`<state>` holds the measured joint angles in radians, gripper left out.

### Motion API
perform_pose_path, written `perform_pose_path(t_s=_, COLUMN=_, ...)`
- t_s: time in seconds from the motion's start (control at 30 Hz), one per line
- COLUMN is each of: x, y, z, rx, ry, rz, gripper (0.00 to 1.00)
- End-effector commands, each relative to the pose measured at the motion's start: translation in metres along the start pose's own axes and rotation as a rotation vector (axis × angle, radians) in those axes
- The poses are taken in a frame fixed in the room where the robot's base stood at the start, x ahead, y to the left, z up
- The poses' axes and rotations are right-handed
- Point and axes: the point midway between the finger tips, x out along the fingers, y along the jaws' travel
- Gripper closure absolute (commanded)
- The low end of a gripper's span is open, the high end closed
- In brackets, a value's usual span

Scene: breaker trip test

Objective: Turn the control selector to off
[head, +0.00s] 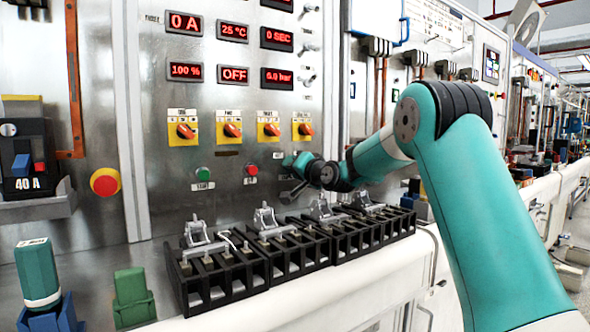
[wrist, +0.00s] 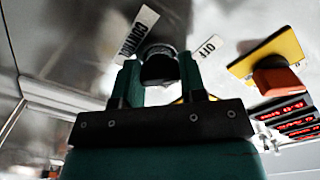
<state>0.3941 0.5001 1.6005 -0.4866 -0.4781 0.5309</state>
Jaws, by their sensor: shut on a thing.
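The control selector (wrist: 158,66) is a dark round knob on the metal panel in the wrist view. A white label reading "CONTROL" (wrist: 138,32) is at its upper left and a white "OFF" label (wrist: 205,46) at its right. My gripper (wrist: 160,80) has its two green fingers on either side of the knob and is shut on it. In the head view my gripper (head: 298,164) is at the panel, right of the red button, and covers the selector. The way the knob points is hard to tell.
Orange knobs on yellow plates (head: 268,128) sit just above; one yellow plate (wrist: 262,52) is close to my gripper in the wrist view. Green (head: 202,173) and red (head: 251,170) buttons are to the left. Black terminal blocks (head: 300,250) with metal clamps stand below on the ledge.

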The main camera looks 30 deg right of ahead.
Motion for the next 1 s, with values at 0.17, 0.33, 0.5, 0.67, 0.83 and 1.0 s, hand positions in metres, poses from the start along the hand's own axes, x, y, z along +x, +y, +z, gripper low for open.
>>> perform_pose_path(t_s=0.17, x=0.0, y=0.0011, z=0.0012, rx=0.0, ry=-0.003, rz=0.002, gripper=0.46)
perform_pose_path(t_s=0.33, x=0.0, y=0.0007, z=0.0007, rx=0.001, ry=-0.002, rz=0.001, gripper=0.36)
perform_pose_path(t_s=0.5, x=0.0, y=-0.0001, z=-0.0002, rx=0.008, ry=-0.001, rz=0.001, gripper=0.36)
perform_pose_path(t_s=0.67, x=-0.0001, y=-0.003, z=-0.0032, rx=0.098, ry=-0.002, rz=0.002, gripper=0.36)
perform_pose_path(t_s=0.83, x=-0.0001, y=-0.0055, z=-0.0062, rx=0.322, ry=-0.003, rz=0.004, gripper=0.36)
perform_pose_path(t_s=1.0, x=-0.0001, y=-0.0053, z=-0.0063, rx=0.589, ry=-0.002, rz=0.005, gripper=0.36)
